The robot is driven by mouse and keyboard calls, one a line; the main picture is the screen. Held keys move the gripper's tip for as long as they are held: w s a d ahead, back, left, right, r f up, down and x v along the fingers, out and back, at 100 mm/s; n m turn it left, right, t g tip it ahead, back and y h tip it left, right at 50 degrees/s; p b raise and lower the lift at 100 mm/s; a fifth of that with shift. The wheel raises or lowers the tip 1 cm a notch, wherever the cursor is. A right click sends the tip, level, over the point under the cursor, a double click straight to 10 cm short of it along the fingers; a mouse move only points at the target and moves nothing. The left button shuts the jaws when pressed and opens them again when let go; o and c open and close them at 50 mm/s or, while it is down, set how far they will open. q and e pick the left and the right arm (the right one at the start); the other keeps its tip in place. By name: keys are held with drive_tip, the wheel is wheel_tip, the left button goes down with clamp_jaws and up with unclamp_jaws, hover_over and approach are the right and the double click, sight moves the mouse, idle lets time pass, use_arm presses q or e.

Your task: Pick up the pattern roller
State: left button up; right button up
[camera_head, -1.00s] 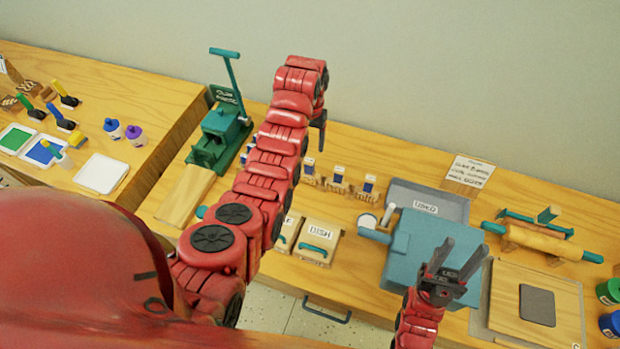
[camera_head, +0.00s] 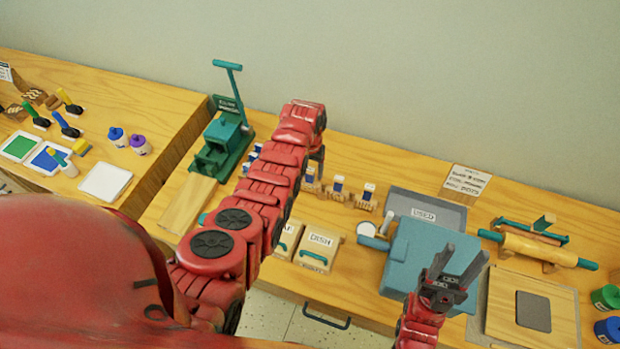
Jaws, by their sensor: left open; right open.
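No label marks the pattern roller, so I cannot tell for certain which thing it is. Small brown patterned pieces (camera_head: 35,96) lie at the far left of the left table, near several upright colour-handled tools (camera_head: 66,126). A plain wooden rolling pin (camera_head: 540,249) with teal ends rests on a stand at the right. My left gripper (camera_head: 318,160) is above the middle of the long table, mostly hidden behind its own arm, with only dark finger parts showing. My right gripper (camera_head: 457,270) is open and empty, fingers upward, in front of the blue-grey box.
A green press (camera_head: 222,141) stands at the back left. Several small blocks with blue tops (camera_head: 338,187) stand mid-table. A grey tray marked USED (camera_head: 450,213) and a blue-grey box (camera_head: 405,262) are right of centre. A board (camera_head: 500,305) lies at the right.

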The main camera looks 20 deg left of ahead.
use_arm(q)
clamp_jaws()
drive_tip(key=shift+r, duration=0.1)
idle(0.5)
